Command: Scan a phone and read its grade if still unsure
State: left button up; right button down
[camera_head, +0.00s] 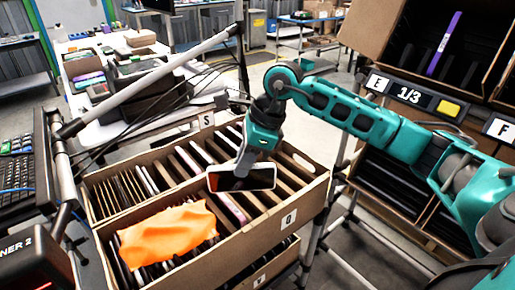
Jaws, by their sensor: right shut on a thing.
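My right gripper (243,170) is shut on a phone (241,179). The phone has a dark screen with a reddish patch and a pale edge, and it is held roughly level above the slots of an open carton (262,222). The gripper's fingers are partly hidden behind the phone. No grade can be read on the phone in this view. A scanner station (30,250), with part of its label showing, is cut off at the lower left edge. My left gripper does not show.
The carton holds several upright phones and dividers, with an orange cloth (166,234) over its front left part. A keyboard (16,165) is at the left. A cluttered table (100,130) is behind.

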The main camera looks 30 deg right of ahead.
jog(key=w+d+r+m+t+h+b, duration=0.15)
jog(key=d+m+h, duration=0.3)
jog(key=m, duration=0.65)
pick_arm(q)
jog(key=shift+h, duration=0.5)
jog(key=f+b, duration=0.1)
jog(key=b, duration=0.1)
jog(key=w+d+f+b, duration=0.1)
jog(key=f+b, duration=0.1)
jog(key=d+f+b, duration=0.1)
jog(key=b, duration=0.2)
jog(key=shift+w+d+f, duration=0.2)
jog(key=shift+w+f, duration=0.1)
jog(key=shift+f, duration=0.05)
pick_arm(e)
jog(key=shift+t+y, duration=0.35)
jog(key=shift+y, duration=0.1)
notch_tip(320, 180, down, 9)
jog(key=shift+w+d+r, duration=0.1)
jog(key=shift+w+r, duration=0.05)
jog(key=shift+r, duration=0.05)
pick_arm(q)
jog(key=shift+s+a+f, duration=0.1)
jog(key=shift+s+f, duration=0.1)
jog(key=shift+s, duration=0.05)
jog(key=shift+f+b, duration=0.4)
pick_arm(e)
jog(key=shift+f, duration=0.45)
